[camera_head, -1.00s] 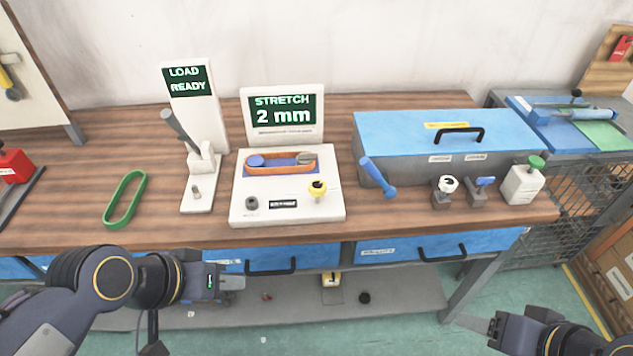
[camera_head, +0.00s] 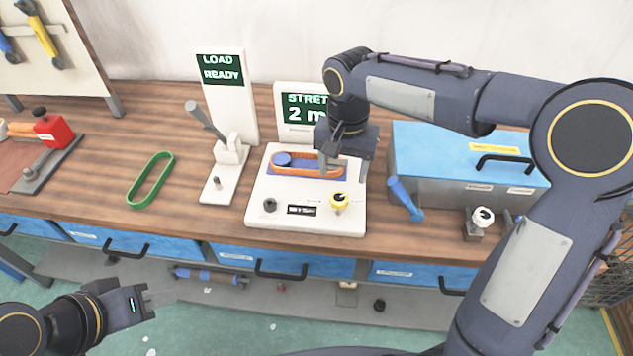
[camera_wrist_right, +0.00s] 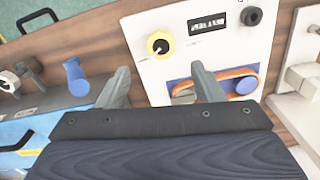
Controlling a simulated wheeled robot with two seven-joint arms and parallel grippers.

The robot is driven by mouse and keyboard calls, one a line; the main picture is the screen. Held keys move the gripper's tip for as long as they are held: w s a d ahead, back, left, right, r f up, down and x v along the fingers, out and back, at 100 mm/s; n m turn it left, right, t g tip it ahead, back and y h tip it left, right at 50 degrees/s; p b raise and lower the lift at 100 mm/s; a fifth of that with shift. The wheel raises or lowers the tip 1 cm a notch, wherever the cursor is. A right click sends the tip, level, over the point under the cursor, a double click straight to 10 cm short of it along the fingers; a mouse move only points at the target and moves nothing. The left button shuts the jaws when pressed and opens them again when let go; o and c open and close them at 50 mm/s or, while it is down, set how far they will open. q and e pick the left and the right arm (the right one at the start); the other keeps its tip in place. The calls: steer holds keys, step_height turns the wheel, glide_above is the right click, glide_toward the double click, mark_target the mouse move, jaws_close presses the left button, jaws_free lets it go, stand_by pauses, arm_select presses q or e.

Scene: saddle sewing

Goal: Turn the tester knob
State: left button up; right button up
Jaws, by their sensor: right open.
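The white tester (camera_head: 262,205) stands on the wooden bench, its screen partly hidden by my right arm. Its yellow knob (camera_head: 339,202) with a black centre is on the front right of its face; it also shows in the right wrist view (camera_wrist_right: 160,45). An orange band (camera_head: 305,170) loops over two posts in a blue recess; it appears in the right wrist view too (camera_wrist_right: 236,73). My right gripper (camera_head: 338,168) is open above the tester, behind the knob. In the right wrist view its fingers (camera_wrist_right: 160,86) are apart with nothing between them, the knob lying beyond. My left gripper (camera_head: 160,296) is low at the left, its jaws unclear.
A white stand with a LOAD READY screen (camera_head: 221,70) and grey lever is left of the tester. A green band (camera_head: 150,180) lies further left. A blue box (camera_head: 450,180) and a blue-handled tool (camera_head: 406,198) are at the right.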

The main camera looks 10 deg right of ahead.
mark_target(340, 196)
steer(key=shift+w+a+f, duration=0.1)
steer(key=shift+w+f, duration=0.05)
steer(key=shift+f, duration=0.25)
step_height(340, 196, down, 7)
steer(key=shift+f+p, duration=0.1)
steer(key=shift+p, duration=0.2)
steer(key=c, duration=1)
